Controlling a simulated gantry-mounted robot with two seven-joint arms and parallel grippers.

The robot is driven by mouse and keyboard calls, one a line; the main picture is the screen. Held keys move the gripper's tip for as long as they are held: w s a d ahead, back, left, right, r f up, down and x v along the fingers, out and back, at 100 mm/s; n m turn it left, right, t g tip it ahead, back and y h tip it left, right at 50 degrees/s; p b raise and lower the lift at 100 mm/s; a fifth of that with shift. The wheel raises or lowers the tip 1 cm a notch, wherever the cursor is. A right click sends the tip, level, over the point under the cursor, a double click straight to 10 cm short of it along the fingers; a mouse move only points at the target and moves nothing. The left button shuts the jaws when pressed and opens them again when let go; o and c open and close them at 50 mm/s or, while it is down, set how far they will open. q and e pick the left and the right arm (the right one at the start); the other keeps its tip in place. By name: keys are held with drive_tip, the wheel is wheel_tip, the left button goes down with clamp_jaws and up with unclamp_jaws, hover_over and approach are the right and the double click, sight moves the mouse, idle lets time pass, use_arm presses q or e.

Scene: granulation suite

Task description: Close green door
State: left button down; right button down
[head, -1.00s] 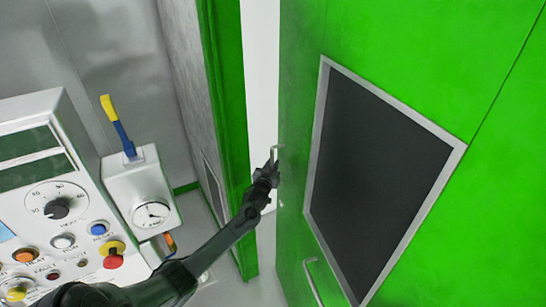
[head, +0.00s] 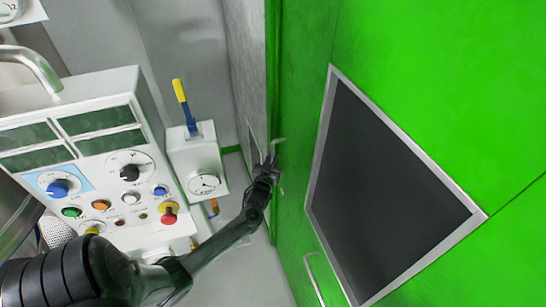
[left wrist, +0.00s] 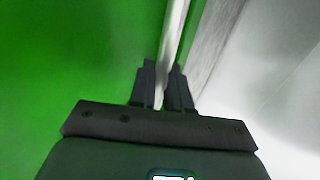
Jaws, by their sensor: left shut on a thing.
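The green door (head: 420,60) with a dark framed window (head: 385,195) fills the right of the head view. Its left edge lies close to the green frame (head: 272,60), with no bright gap visible between them. My left gripper (head: 270,163) is at the light metal handle (head: 279,140) near that edge. In the left wrist view, my left gripper (left wrist: 164,82) is shut on a pale upright bar (left wrist: 173,40), apparently this handle. The green surface (left wrist: 70,70) is left of the bar. My right gripper is not in view.
A white control panel (head: 100,185) with knobs and buttons stands at the left. Beside it is a grey box with a dial (head: 205,183) and a yellow-and-blue lever (head: 184,105). A second handle (head: 314,278) is lower on the green door. Grey floor (head: 245,275) shows below.

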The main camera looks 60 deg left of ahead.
use_arm(q)
drive_tip(key=c, duration=1.5)
unclamp_jaws()
drive_tip(key=shift+s+a+y, duration=0.3)
drive_tip(key=shift+a, duration=0.1)
drive_tip(key=o, duration=0.3)
drive_tip(key=shift+s+a+f, duration=0.1)
drive_tip(key=shift+s+a, duration=0.05)
drive_tip(key=shift+s, duration=0.1)
drive_tip(key=shift+w, duration=0.1)
drive_tip(key=v, duration=1.1)
drive_tip(key=shift+w, duration=0.1)
